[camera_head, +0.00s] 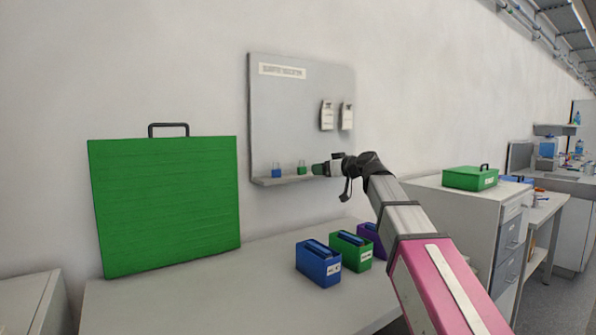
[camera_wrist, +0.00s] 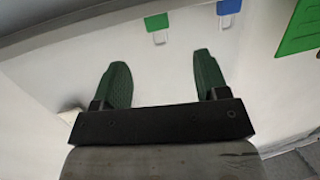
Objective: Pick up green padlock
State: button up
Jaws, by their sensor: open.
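The green padlock (camera_head: 302,168) is on the small ledge of the grey wall board, just right of a blue padlock (camera_head: 276,172). In the wrist view the green padlock (camera_wrist: 156,22) shows near the top edge, with its shackle toward my gripper. My gripper (camera_head: 319,169) is close to the right of the green padlock in the head view. In the wrist view its two dark green fingers (camera_wrist: 161,66) are spread with nothing between them. The green padlock lies beyond the fingertips, roughly in line with the gap and apart from them.
The blue padlock (camera_wrist: 228,7) is beside the green one. The grey board (camera_head: 290,110) also has two white tags (camera_head: 327,115). A large green case (camera_head: 165,205) stands on the left. Blue (camera_head: 318,263), green (camera_head: 350,250) and purple boxes stand on the bench (camera_head: 200,305) below.

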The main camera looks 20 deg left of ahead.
aim_at(303, 168)
jog(key=x, duration=0.9)
jog(key=shift+w+r, duration=0.15)
jog(key=shift+w, duration=0.25)
jog(key=c, duration=1.1)
